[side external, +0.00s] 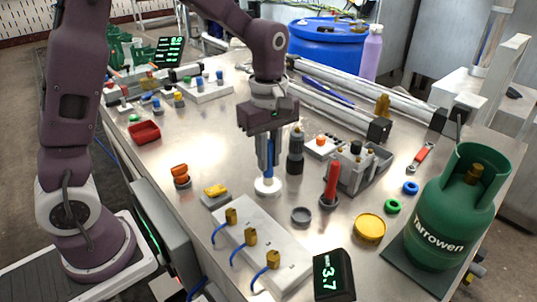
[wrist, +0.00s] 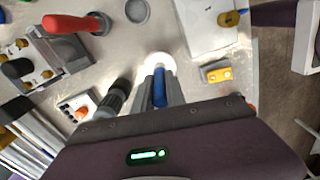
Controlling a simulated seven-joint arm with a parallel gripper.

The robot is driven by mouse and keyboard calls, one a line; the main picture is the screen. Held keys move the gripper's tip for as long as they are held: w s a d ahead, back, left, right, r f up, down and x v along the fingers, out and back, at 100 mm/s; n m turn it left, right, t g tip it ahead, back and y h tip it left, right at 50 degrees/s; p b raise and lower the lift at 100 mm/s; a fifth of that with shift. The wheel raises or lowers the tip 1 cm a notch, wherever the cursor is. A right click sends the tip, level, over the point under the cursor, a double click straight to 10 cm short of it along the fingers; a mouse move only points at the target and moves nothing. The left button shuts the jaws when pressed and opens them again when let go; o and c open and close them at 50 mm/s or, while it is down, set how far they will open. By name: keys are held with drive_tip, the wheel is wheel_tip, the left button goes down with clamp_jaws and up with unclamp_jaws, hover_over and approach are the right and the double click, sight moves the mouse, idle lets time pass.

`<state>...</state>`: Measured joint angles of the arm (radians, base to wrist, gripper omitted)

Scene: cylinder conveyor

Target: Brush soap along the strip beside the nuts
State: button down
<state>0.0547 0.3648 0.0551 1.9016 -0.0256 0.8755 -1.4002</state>
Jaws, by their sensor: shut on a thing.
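My gripper (side external: 268,168) points down and is shut on a blue-handled brush (side external: 268,160), which stands upright. The blue handle also shows between the fingers in the wrist view (wrist: 159,88). The brush's lower end is at a round white base or dish (side external: 267,187); its bristles cannot be made out. In front of it lies a pale plate (side external: 247,250) with three brass nuts (side external: 250,236) in a row, each with a blue hose. The plate's corner and a nut (wrist: 228,18) show in the wrist view. The strip cannot be told apart from the plate.
A black cylindrical tool (side external: 295,155) stands close right of my gripper. A red-handled part (side external: 331,183), a grey dish (side external: 301,215), a yellow lid (side external: 370,227) and a green gas cylinder (side external: 455,215) stand further right. A yellow block (side external: 215,191) lies left of the white base.

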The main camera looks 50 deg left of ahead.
sight(269, 141)
drive_tip(key=shift+f, duration=0.45)
idle(1.0)
drive_tip(key=shift+r, duration=3.55)
